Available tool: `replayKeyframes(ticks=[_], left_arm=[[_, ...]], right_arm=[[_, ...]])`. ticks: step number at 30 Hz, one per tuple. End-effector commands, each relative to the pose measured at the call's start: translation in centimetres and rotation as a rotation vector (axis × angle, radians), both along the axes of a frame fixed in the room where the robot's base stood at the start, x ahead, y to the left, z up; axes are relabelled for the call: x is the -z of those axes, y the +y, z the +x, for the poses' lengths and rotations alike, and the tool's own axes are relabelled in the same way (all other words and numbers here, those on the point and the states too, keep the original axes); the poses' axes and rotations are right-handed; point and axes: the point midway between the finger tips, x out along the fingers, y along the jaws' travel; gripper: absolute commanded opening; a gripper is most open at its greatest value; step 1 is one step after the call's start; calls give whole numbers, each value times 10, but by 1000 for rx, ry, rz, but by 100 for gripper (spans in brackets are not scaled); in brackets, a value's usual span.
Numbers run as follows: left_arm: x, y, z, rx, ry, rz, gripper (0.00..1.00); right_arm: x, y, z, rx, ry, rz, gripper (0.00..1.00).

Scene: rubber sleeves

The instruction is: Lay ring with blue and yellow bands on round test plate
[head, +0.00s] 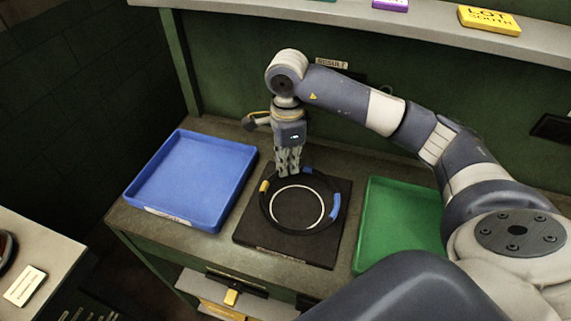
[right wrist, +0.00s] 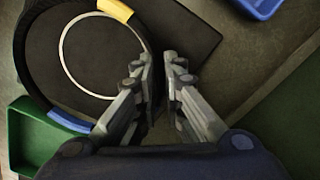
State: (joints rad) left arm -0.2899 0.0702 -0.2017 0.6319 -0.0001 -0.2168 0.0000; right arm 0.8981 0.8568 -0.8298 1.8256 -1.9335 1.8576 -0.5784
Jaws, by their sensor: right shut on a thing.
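The ring (head: 336,206) is black with blue bands and a yellow band. It is over the dark square test plate (head: 291,254), roughly around the plate's white circle. I cannot tell whether it touches the plate or hangs just above it. My right gripper (head: 288,172) points down and is shut on the ring's far edge. In the right wrist view the ring (right wrist: 24,62) curves around the left side, with a yellow band at top and a blue band below. The right gripper's fingers (right wrist: 162,85) hide part of it. My left gripper is not in view.
A blue tray (head: 232,190) stands left of the plate and a green tray (head: 364,235) stands right of it. A shelf (head: 420,24) with a yellow block (head: 489,20) runs above the back. Another surface (head: 40,238) is at the lower left.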

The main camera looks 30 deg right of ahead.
Motion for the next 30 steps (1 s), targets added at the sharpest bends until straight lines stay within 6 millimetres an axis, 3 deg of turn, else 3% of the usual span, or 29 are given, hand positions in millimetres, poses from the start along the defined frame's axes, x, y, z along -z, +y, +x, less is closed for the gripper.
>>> replayKeyframes(ticks=[5,11,19,20,22,30], left_arm=[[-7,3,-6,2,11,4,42],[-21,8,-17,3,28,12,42],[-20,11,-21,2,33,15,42],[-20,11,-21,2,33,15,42],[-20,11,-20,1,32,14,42],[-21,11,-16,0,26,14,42]], right_arm=[[5,2,6,1,3,-1,0],[29,2,5,2,4,0,0],[36,2,6,0,-2,-1,0],[37,2,6,0,-1,-1,13],[36,2,6,0,-1,-1,29],[36,2,6,0,-1,-1,29]])
